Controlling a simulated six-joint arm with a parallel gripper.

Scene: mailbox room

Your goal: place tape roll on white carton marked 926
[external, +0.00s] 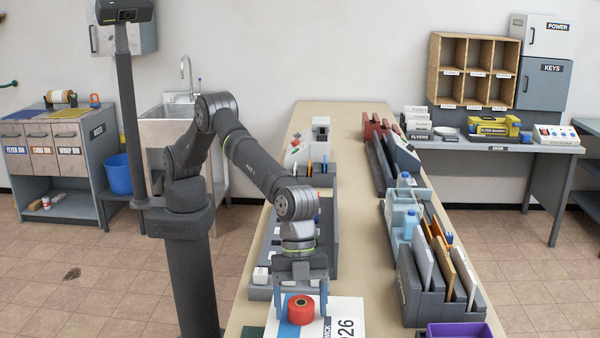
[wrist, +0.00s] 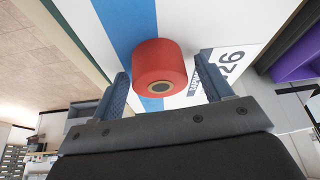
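The red tape roll (external: 301,309) appears to rest on top of the white carton marked 926 (external: 338,306), on its blue stripe. In the wrist view the roll (wrist: 158,66) stands between the two blue fingers, its brown core facing the camera. The carton's top (wrist: 205,25) fills the background there, with the number 926 at right. My gripper (external: 302,313) is open and low over the carton, with one finger on each side of the roll. A gap shows beside the roll at the right finger; contact at the left finger is hard to tell.
A purple bin (external: 458,330) stands right of the carton. A grey sorter with upright folders (external: 440,285) is behind it. A grey tray (external: 328,235) lies behind the carton. The middle strip of the bench (external: 365,240) is clear.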

